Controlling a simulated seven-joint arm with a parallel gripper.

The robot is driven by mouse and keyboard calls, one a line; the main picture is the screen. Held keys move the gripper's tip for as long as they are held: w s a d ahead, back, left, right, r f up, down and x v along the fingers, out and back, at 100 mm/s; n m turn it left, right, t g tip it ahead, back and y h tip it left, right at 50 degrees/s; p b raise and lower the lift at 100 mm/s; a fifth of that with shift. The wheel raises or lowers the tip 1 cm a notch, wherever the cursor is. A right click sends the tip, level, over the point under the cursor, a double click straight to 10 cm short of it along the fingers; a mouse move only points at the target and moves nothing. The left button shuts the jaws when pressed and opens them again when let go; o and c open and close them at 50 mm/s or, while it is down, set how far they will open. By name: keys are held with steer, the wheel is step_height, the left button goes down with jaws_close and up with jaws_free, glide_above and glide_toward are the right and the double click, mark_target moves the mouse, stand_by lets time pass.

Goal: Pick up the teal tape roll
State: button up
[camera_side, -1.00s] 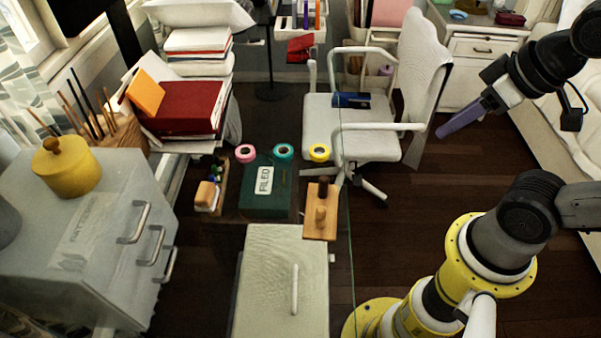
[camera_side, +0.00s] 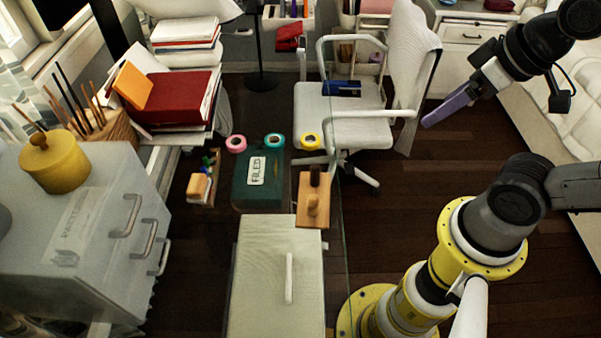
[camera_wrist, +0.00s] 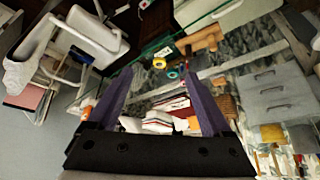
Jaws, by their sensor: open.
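The teal tape roll (camera_side: 274,140) lies flat on the dark desk, between a pink tape roll (camera_side: 236,143) on its left and a yellow tape roll (camera_side: 310,141) on its right. The teal roll (camera_wrist: 172,73) shows there small and distant, next to the yellow roll (camera_wrist: 159,63).
A dark green box labelled FILED (camera_side: 258,182) stands just in front of the rolls. A wooden board with pegs (camera_side: 313,205) is right of it. The white chair (camera_side: 340,105) stands between my gripper and the desk. Stacked books (camera_side: 175,97) are at the left.

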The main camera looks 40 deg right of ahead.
steer(key=shift+o, duration=0.4)
steer(key=w+a+r+n+g, duration=0.1)
steer(key=w+r+n, duration=0.3)
steer(key=w+n, duration=0.4)
steer(key=w+r+n, duration=0.5)
steer(key=w+n, duration=0.2)
steer(key=w, duration=0.1)
steer(key=n+g, duration=0.4)
steer(key=n, duration=0.2)
glide_above(275, 135)
step_height(275, 135, down, 18)
steer(key=shift+g, duration=0.3)
steer(key=f, duration=0.7)
steer(key=s+f, duration=0.1)
steer(key=f, duration=0.3)
steer(key=shift+a, duration=0.1)
steer(key=shift+a+f, duration=0.15)
steer(key=shift+f, duration=1.35)
steer(key=shift+a+f, duration=0.15)
steer(key=shift+f, duration=1.3)
